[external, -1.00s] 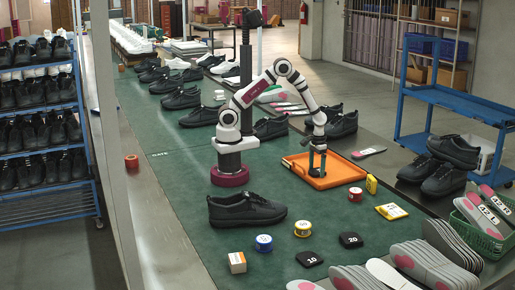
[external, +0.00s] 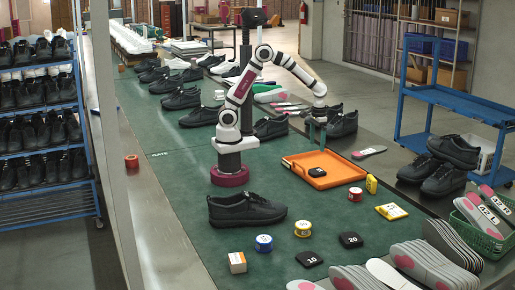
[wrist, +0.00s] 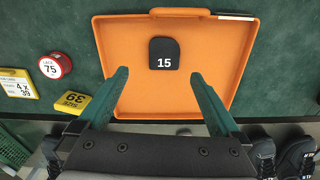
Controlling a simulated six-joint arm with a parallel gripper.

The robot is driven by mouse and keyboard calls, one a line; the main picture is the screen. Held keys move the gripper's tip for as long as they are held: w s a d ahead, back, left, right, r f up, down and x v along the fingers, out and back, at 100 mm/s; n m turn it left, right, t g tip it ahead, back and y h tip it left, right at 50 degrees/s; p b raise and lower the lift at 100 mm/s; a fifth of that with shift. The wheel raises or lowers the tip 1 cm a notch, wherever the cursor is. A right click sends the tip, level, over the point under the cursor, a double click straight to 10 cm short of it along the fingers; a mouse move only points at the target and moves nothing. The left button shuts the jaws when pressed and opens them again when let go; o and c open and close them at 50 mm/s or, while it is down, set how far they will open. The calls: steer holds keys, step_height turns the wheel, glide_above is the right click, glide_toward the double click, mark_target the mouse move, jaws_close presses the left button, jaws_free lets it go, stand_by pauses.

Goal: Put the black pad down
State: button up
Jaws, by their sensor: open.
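The black pad (external: 317,172), marked 15, lies flat in the orange tray (external: 331,182). In the wrist view the pad (wrist: 164,54) sits in the upper middle of the tray (wrist: 150,102), apart from the tray's walls. My gripper (external: 317,132) is raised above the tray, toward its far side in the external view. In the wrist view its two green fingers (wrist: 160,75) are spread wide and empty, with the pad seen below and between them.
Two other black pads, marked 10 (external: 309,258) and 20 (external: 350,240), lie on the green mat. A black shoe (external: 245,209) is at front left.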

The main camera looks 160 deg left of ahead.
steer(key=w+d+r+m, duration=0.3)
steer(key=d+m, duration=0.1)
steer(key=d, duration=0.3)
steer(key=w+d+r+m, duration=0.3)
steer(key=d+m, duration=0.1)
steer(key=d, duration=0.3)
steer(key=s+d+r+m+y, duration=0.1)
steer(key=s+d+m, duration=0.3)
steer(key=d+m, duration=0.3)
steer(key=s+d+r+m, duration=0.1)
steer(key=s+d+m, duration=0.2)
steer(key=d+m, duration=0.4)
steer(key=d, duration=0.3)
steer(key=shift+s+d+m+y, duration=0.35)
steer(key=shift+d+m+y, duration=0.05)
